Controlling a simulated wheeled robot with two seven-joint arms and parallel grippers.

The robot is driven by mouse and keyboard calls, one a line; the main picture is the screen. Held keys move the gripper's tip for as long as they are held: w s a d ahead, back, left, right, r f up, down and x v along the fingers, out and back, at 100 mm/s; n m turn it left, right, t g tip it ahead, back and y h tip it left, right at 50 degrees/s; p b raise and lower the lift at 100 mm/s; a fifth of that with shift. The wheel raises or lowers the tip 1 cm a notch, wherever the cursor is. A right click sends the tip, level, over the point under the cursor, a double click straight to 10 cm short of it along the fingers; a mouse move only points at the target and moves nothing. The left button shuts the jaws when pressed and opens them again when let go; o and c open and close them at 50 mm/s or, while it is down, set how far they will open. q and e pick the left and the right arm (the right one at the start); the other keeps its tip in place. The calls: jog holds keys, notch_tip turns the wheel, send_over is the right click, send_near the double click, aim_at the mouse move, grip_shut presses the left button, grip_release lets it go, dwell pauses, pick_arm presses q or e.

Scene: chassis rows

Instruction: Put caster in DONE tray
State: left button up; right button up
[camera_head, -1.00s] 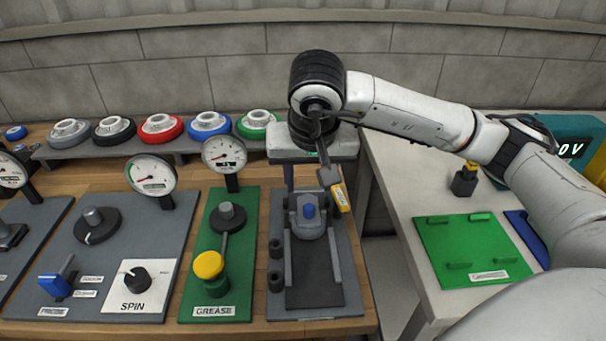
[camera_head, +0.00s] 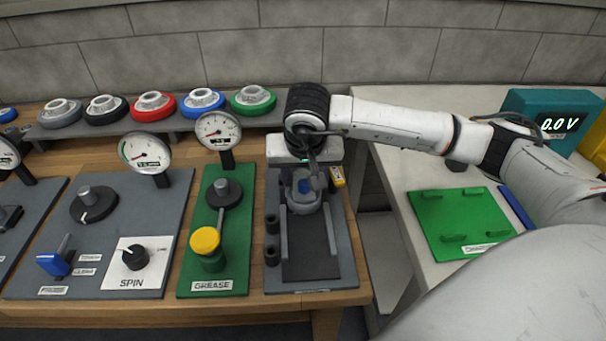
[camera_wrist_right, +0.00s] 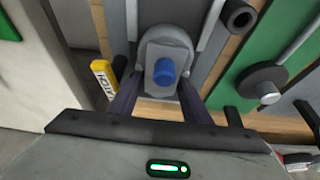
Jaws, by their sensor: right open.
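A rounded grey piece with a blue knob (camera_wrist_right: 164,71) sits at the far end of the dark slide fixture (camera_head: 305,258); I cannot tell for sure whether it is the caster. My right gripper (camera_wrist_right: 159,85) is open above it, with one finger on each side of the blue knob in the wrist view. In the head view the right gripper (camera_head: 311,172) partly covers the piece. A green tray (camera_head: 462,218) with raised bars and a small unreadable label lies on the right-hand table. My left gripper is out of view.
A yellow-labelled block (camera_head: 337,176) is just right of the gripper. The green GREASE plate (camera_head: 232,265) with its yellow-topped lever stands left of the fixture. Several coloured wheels line the back shelf (camera_head: 75,137). A gap separates the bench from the white table (camera_head: 408,155).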

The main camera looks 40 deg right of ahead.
aim_at(303, 176)
jog(key=c, duration=1)
jog(key=o, duration=0.4)
jog(key=c, duration=0.3)
jog(key=shift+r+p, duration=1.55)
jog(key=shift+r, duration=1.05)
jog(key=shift+c, duration=0.2)
